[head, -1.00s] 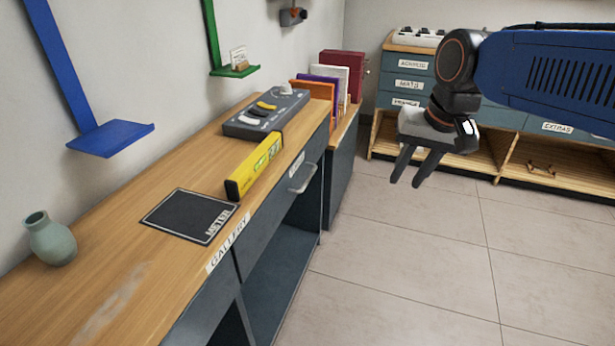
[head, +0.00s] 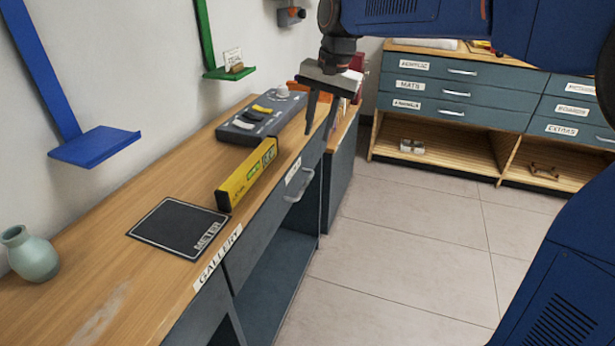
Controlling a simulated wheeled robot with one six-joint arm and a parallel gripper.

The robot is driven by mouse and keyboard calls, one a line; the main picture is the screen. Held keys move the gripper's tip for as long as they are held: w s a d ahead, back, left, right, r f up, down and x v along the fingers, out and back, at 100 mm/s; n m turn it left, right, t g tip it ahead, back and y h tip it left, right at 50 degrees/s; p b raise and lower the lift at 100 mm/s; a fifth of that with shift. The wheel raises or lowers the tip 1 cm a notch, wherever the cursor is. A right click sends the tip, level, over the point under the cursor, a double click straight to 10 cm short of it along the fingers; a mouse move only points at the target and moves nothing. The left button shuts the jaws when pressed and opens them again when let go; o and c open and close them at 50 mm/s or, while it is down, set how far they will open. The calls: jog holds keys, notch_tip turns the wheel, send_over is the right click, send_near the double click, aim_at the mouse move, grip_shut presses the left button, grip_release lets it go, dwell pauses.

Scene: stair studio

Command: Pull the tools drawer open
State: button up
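A dark blue-grey drawer front (head: 268,210) sits under the wooden bench top, closed as far as I can see. It has a silver bar handle (head: 300,187) and a small white label (head: 293,171) whose text I cannot read clearly. My gripper (head: 320,130) points down beyond and above the handle, near the far part of the bench. Its two dark fingers look apart, with nothing seen between them. It does not appear to touch the handle.
Open floor (head: 410,260) lies right of the bench. Labelled drawers (head: 450,90) stand behind.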

aim_at(306, 183)
jog(key=a+f, duration=0.1)
jog(key=f, duration=0.9)
jog(key=w+a+f, duration=0.1)
jog(key=f, duration=0.5)
jog(key=shift+a, duration=0.35)
jog(key=shift+r, duration=0.1)
grip_shut()
